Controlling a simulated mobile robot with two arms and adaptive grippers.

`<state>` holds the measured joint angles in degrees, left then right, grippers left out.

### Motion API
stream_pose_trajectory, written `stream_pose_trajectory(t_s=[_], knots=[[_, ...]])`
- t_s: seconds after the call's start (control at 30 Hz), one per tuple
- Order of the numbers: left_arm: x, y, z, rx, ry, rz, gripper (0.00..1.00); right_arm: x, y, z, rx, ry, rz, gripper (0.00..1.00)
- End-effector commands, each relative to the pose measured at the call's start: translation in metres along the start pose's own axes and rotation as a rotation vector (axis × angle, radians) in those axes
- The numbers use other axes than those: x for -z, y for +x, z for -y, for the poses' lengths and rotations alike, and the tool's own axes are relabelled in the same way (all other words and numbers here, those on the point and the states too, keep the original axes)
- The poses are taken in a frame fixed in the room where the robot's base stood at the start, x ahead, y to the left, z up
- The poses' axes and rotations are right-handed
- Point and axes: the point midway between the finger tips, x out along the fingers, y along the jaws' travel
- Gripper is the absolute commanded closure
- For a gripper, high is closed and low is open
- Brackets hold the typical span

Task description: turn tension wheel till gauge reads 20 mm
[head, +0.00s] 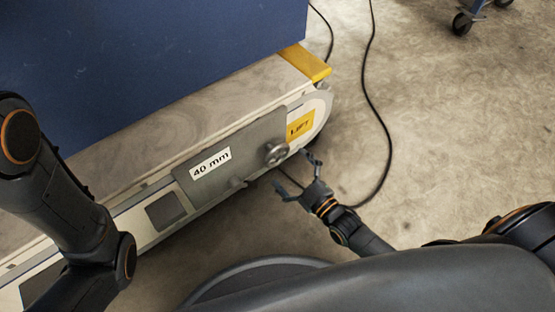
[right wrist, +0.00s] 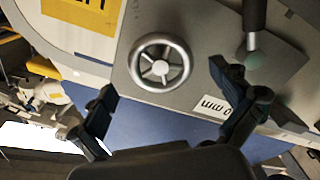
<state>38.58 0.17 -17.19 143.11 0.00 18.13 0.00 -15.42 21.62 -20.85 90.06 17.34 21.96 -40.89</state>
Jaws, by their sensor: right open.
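The tension wheel (head: 276,152) is a small grey metal handwheel on a grey plate on the side of the conveyor. The gauge label (head: 211,163) on the same plate reads 40 mm. My right gripper (head: 296,174) is open and empty, just to the lower right of the wheel and apart from it. In the right wrist view the wheel (right wrist: 160,68) shows its round rim and spokes, beyond and between the open fingers (right wrist: 170,86). The gauge label (right wrist: 213,103) is partly hidden there by a finger. My left arm shows at the left, but its gripper is out of view.
A yellow LIFT label (head: 300,127) is right of the wheel. A blue box (head: 150,60) stands on the conveyor. A black cable (head: 385,125) lies on the floor.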

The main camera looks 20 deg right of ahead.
Motion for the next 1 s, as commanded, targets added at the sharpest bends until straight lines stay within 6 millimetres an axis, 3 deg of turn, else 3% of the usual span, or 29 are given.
stream_pose_trajectory(t_s=[0.1, 0.3, 0.67, 0.9, 0.93, 1.0], knots=[[0.009, -0.008, -0.004, -0.005, 0.002, -0.015, 1.00, -0.003, 0.023, 0.003, -0.002, 0.000, -0.003, 0.00], [0.012, -0.017, -0.005, -0.005, 0.002, -0.014, 1.00, -0.001, 0.045, 0.001, -0.001, 0.000, -0.001, 0.00], [0.012, -0.018, -0.006, -0.006, 0.002, -0.014, 1.00, 0.001, 0.051, 0.000, 0.000, 0.000, 0.000, 0.00], [0.012, -0.018, -0.006, -0.006, 0.001, -0.015, 1.00, 0.000, 0.050, 0.000, 0.000, 0.000, 0.000, 0.45], [0.012, -0.018, -0.006, -0.006, 0.001, -0.015, 1.00, 0.000, 0.050, 0.000, 0.000, 0.000, 0.000, 0.49], [0.012, -0.018, -0.006, -0.006, 0.001, -0.014, 1.00, 0.000, 0.050, 0.000, 0.000, 0.000, 0.000, 0.49]])
